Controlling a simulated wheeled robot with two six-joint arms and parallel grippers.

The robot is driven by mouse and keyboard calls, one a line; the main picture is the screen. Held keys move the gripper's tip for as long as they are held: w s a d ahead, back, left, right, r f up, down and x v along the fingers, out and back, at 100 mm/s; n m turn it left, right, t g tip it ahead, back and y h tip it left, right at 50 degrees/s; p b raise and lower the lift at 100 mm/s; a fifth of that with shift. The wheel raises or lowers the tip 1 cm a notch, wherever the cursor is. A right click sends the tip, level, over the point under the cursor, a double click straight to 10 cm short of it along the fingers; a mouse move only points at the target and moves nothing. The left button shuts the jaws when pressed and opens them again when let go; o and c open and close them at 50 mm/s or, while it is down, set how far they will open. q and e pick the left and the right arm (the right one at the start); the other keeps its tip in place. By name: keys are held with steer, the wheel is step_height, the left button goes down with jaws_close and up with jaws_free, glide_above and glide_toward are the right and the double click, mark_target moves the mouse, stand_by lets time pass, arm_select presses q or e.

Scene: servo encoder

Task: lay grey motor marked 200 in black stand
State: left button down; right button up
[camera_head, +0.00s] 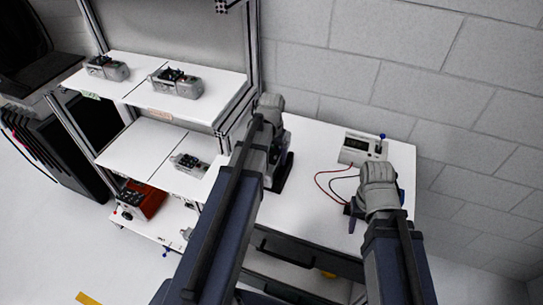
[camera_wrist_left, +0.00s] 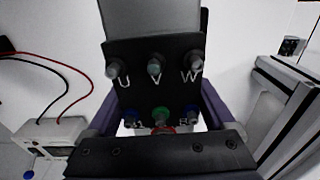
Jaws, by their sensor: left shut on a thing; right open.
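My left gripper (camera_head: 277,150) is over the left part of the white table and is shut on a motor. In the left wrist view the motor (camera_wrist_left: 155,75) sits between my purple fingers, its black terminal face showing posts lettered U, V and W. Part of its grey body shows at the top; I cannot read a 200 mark. The black stand (camera_head: 284,180) shows partly beside and below my left gripper, mostly hidden by my arm; I cannot tell if the motor touches it. My right gripper (camera_head: 374,205) is open near the table's right side.
A meter box (camera_head: 361,149) with red and black leads stands at the table's back right; the leads run towards my right gripper. The table's middle is mostly clear.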

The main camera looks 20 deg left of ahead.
mark_target(272, 147)
arm_select(q)
steer(key=shift+s+d+f, duration=0.3)
steer(key=shift+s+f, duration=0.3)
steer(key=shift+s, duration=0.3)
arm_select(e)
steer(key=shift+f, duration=0.55)
arm_select(q)
jaws_free()
steer(key=shift+s, duration=0.1)
steer(key=shift+r, duration=0.15)
arm_select(e)
steer(key=shift+r, duration=0.15)
arm_select(q)
steer(key=shift+w+r+p, duration=0.3)
steer(key=shift+r+p, duration=0.1)
steer(key=shift+p, duration=0.4)
steer(key=r+p, duration=0.5)
steer(key=w+r+p, duration=0.1)
steer(key=r+p, duration=0.2)
steer(key=shift+a, duration=0.2)
arm_select(e)
step_height(272, 147, up, 9)
steer(key=shift+w, duration=0.45)
arm_select(q)
steer(key=shift+f, duration=0.1)
arm_select(e)
steer(key=shift+w+a, duration=0.1)
steer(key=shift+a, duration=0.05)
